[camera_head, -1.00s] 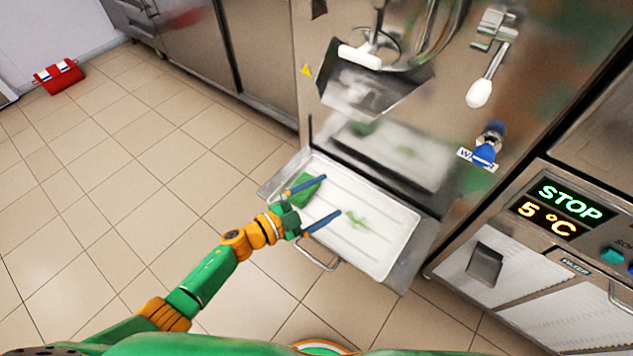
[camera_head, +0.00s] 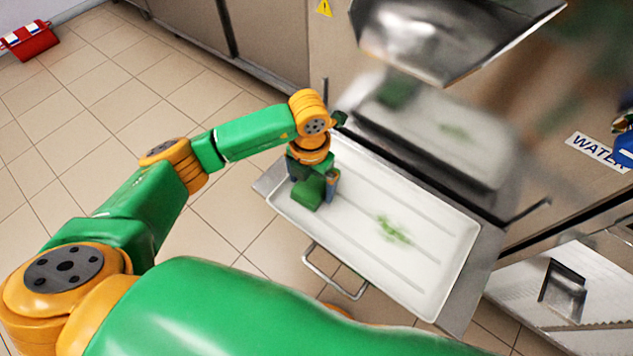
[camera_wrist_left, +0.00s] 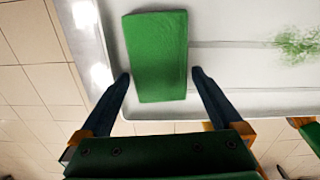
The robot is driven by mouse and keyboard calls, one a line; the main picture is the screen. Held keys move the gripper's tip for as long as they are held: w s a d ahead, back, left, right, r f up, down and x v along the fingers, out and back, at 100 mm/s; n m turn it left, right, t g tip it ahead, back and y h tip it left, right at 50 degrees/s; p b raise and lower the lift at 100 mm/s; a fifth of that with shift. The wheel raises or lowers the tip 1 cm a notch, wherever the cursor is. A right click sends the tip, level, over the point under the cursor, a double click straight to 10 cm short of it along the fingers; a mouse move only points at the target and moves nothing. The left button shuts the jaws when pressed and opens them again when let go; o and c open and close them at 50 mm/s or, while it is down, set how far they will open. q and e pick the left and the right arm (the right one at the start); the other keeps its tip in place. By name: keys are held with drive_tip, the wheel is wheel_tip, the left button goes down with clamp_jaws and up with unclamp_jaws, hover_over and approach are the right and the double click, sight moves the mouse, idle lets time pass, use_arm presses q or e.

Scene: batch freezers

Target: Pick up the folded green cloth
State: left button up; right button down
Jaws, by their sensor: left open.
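The folded green cloth (camera_head: 308,193) lies at the left end of the white tray (camera_head: 440,285), partly hidden by my left gripper in the head view. In the left wrist view the cloth (camera_wrist_left: 157,55) is a flat green rectangle. My left gripper (camera_head: 316,186) points down over the cloth. Its two fingers (camera_wrist_left: 160,75) are open, one on each side of the cloth's near end, with a gap showing on the right. I cannot tell how far above the tray the fingertips are. My right gripper is not in view.
A green smear (camera_head: 393,230) marks the tray's middle. A metal handle (camera_head: 335,275) sticks out from the tray's front. The freezer front (camera_head: 470,110) and its metal chute (camera_head: 450,35) stand close behind the tray. Tiled floor lies to the left, with a red box (camera_head: 28,40) far off.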

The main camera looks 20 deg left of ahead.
sight(312, 189)
use_arm(q)
drive_tip(key=shift+f, duration=0.15)
drive_tip(key=shift+c, duration=0.6)
drive_tip(key=c, duration=1)
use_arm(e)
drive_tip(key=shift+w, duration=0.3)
